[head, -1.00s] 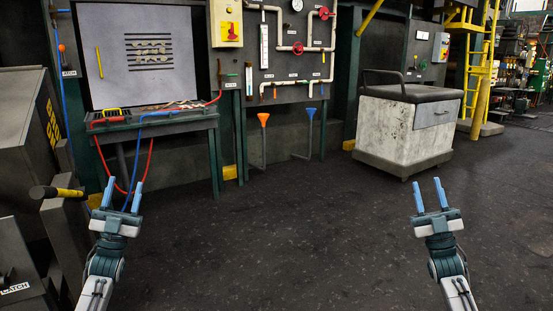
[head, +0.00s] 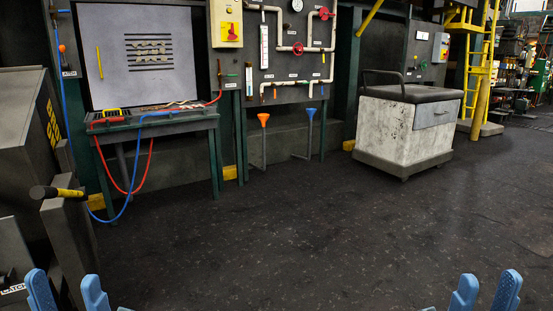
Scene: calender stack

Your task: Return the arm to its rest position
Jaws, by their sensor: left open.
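My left gripper (head: 68,292) shows at the bottom left of the head view. Only its two blue fingers are in view, spread apart with nothing between them. My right gripper (head: 484,292) shows at the bottom right. Its two blue fingers are also spread apart and empty. Both arms behind the fingers are below the picture's edge. Neither gripper touches anything that I can see.
A dark machine with a black and yellow lever (head: 57,192) stands close at the left, near my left gripper. A bench (head: 160,125) with red and blue hoses and a pipe panel (head: 290,80) stand at the back. A white cart (head: 405,128) is at the right. The middle floor is clear.

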